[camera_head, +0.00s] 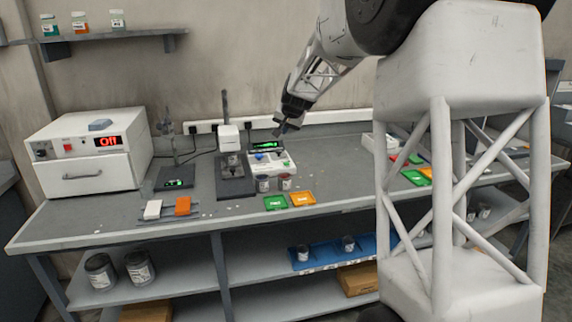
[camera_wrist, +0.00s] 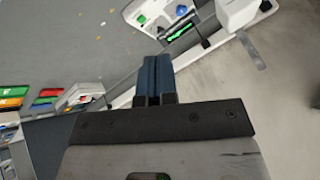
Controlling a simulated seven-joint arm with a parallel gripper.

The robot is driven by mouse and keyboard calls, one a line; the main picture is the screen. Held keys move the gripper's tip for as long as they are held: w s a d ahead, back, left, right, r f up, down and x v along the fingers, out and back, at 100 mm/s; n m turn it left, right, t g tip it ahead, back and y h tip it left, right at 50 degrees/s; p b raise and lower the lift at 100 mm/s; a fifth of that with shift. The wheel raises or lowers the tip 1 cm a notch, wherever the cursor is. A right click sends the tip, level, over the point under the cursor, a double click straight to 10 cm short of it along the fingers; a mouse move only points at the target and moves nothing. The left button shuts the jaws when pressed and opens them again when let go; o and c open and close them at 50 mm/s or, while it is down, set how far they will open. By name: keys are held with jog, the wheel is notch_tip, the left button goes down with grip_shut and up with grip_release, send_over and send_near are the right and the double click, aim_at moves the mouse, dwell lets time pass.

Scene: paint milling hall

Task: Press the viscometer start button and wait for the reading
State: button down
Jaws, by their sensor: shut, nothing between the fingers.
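The viscometer has a white head (camera_head: 228,138) on a dark stand. Beside it is a white console (camera_head: 284,166) with a lit green display (camera_head: 264,146) and a blue spot (camera_head: 261,156). In the wrist view the console (camera_wrist: 160,20) shows at the top, with a green button (camera_wrist: 141,19), a blue oval (camera_wrist: 181,9) and the display (camera_wrist: 178,32). My gripper (camera_head: 281,129) is above the back right of the console, apart from it. Its fingers (camera_wrist: 156,58) are shut and empty. The display's reading is too small to make out.
Two small dark jars (camera_head: 263,184) stand in front of the console, with a green card (camera_head: 276,202) and an orange card (camera_head: 302,198) nearer the edge. A white oven (camera_head: 88,150) reading "Off" stands left. The bench front (camera_head: 110,222) is mostly clear.

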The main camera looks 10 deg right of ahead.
jog(key=w+d+f+m+t, duration=0.1)
jog(key=w+d+f, duration=0.15)
jog(key=w, duration=0.45)
jog(key=w+d+f, duration=0.1)
jog(key=w+f, duration=0.2)
jog(key=w, duration=0.3)
jog(key=m+t, duration=0.1)
jog(key=m, duration=0.1)
send_over(288, 162)
notch_tip(288, 162, down, 8)
jog(key=shift+s+a+r, duration=0.15)
jog(key=shift+s, duration=0.05)
jog(key=shift+f, duration=4.35)
jog(key=shift+f, duration=0.15)
jog(key=shift+f, duration=0.3)
